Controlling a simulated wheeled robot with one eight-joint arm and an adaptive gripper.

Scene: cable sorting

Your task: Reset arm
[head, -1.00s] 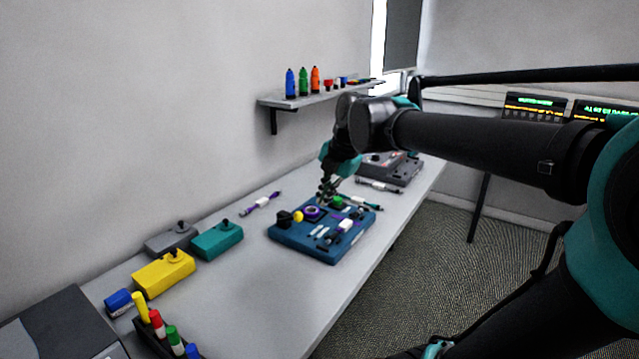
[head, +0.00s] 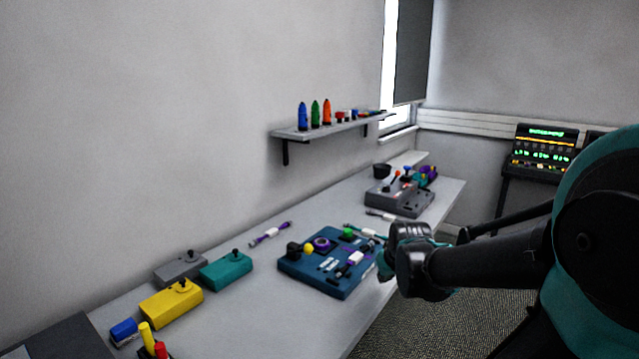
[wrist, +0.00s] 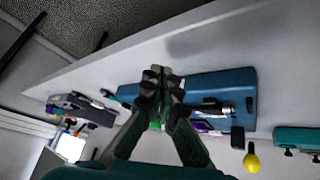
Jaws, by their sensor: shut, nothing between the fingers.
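My arm is drawn back to the right of the table in the head view, with its wrist beside the near right edge of the blue board (head: 310,277). My gripper (wrist: 158,72) shows in the wrist view with its fingers together and empty. In that view the blue board (wrist: 215,90) lies beyond the fingers, which partly cover it. The fingers themselves are hard to make out in the head view.
Yellow (head: 171,305), teal (head: 226,270) and grey (head: 180,268) boxes stand at the left of the table. A purple-ended cable (head: 270,234) lies behind the board. A grey device (head: 399,199) stands farther back. A wall shelf (head: 330,130) holds coloured bottles.

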